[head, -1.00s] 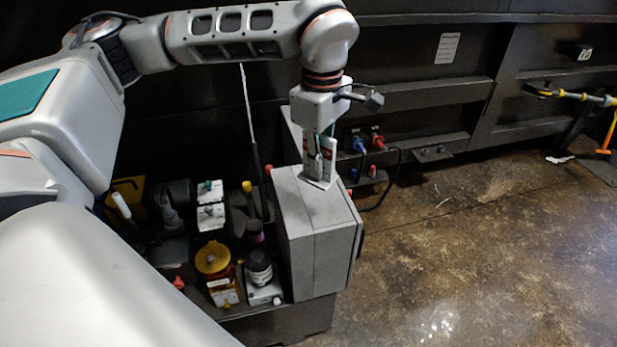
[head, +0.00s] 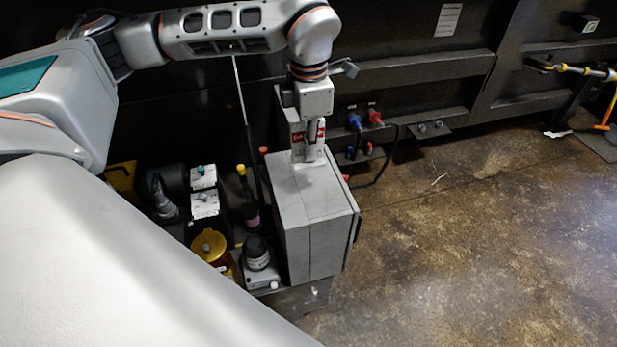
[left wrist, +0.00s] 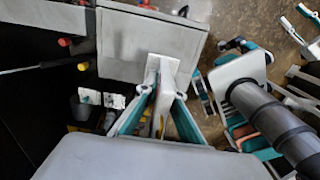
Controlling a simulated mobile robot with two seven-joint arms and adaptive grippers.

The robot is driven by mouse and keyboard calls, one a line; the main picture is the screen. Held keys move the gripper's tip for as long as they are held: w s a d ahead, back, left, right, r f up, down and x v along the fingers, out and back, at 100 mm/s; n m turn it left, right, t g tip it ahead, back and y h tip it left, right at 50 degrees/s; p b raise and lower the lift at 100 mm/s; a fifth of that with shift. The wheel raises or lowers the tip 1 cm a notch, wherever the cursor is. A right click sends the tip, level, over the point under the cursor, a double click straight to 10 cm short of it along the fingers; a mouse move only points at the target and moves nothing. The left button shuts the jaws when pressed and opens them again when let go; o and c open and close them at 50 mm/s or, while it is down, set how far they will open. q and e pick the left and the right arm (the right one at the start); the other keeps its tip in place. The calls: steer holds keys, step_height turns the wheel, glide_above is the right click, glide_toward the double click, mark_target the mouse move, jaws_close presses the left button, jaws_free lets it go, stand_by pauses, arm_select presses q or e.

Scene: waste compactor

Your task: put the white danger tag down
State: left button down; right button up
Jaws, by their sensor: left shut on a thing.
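The white danger tag (head: 298,147) has a red band near its top and stands roughly upright at the far end of the grey box's top (head: 305,188). My left gripper (head: 311,153) points down over that end and is shut on the tag. In the left wrist view the tag (left wrist: 163,66) shows as a white plate between the teal-lined fingers (left wrist: 164,92), over the edge of the box (left wrist: 150,40). The tag's lower edge is at or just above the box top; I cannot tell whether it touches.
Left of the box are a yellow-topped container (head: 208,245), a dark jar (head: 257,252) and white switch boxes (head: 204,204). The floor at right is largely clear.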

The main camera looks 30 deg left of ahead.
arm_select(q)
step_height(320, 180, down, 6)
steer(key=shift+r, duration=0.2)
step_height(320, 180, down, 4)
steer(key=shift+f, duration=0.15)
steer(key=shift+f, duration=0.1)
steer(key=c, duration=2.2)
jaws_free()
steer(key=shift+f, duration=0.1)
steer(key=shift+r, duration=0.35)
step_height(320, 180, up, 12)
steer(key=shift+f, duration=0.15)
